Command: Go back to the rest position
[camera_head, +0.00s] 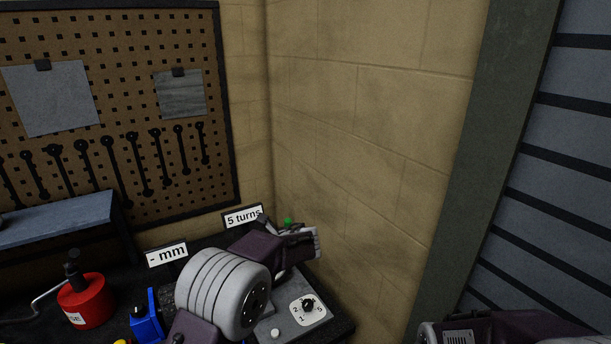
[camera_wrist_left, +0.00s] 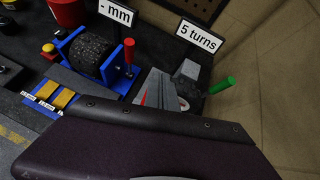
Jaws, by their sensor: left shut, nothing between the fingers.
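My left arm comes up from the bottom of the head view, and its gripper (camera_head: 310,243) is at the back right corner of the bench, in front of the "5 turns" sign (camera_head: 243,216). The gripper is shut and holds nothing. In the left wrist view the dark gripper body fills the bottom, and a green handle (camera_wrist_left: 222,85) stands right of the grey finger parts. The green tip (camera_head: 287,222) also shows just behind the gripper in the head view. A part of my right arm shows at the lower right of the head view, without its fingers.
A grey box with a dial (camera_head: 308,307) is beside my left arm. A red can (camera_head: 86,301), a blue stand (camera_head: 146,318) and a "- mm" sign (camera_head: 167,254) are on the left. In the wrist view a black roller (camera_wrist_left: 92,56) sits in the blue stand. Walls close the corner.

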